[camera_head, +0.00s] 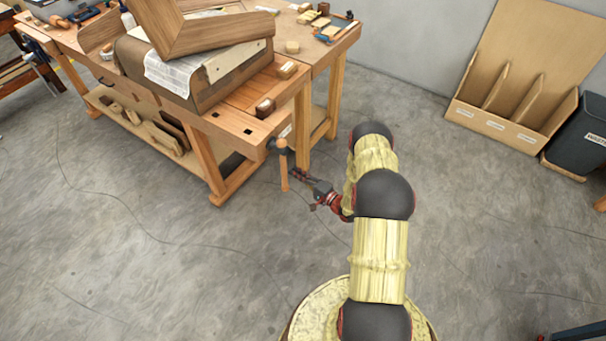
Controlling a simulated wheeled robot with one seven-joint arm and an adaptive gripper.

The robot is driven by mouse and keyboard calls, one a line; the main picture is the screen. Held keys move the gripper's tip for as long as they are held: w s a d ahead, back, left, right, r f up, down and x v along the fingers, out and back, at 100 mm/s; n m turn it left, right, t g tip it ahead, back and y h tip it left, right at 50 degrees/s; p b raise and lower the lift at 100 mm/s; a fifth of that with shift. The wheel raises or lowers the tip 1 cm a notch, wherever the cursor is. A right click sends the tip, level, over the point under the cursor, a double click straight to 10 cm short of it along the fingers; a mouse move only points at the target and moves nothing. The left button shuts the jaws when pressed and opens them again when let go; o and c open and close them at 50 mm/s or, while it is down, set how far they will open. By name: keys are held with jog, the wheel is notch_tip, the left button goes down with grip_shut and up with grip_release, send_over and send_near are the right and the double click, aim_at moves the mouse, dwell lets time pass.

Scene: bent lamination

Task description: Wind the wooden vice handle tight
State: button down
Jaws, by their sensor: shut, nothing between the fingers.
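The wooden vice handle (283,170) hangs upright at the near right end of the workbench (222,122). It is a thin wooden bar with a rounded top, set through a dark vice screw end. My gripper (296,173) is just right of the handle's lower half, pointing left at it. Its fingers look shut and hold nothing; whether they touch the handle cannot be told. On the bench, bent wooden pieces (205,37) lie over a form (222,79) with printed paper, between wooden blocks in front of the vice.
A wooden rack (505,100) and a dark waste bin (580,132) stand by the wall at right. A second bench top (338,43) with tools and small blocks lies behind. Thin dark lines cross the grey floor. The floor in front of the bench is clear.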

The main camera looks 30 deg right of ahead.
jog(key=shift+s+a+r, duration=0.1)
jog(key=shift+s+a, duration=0.3)
jog(key=shift+a, duration=0.25)
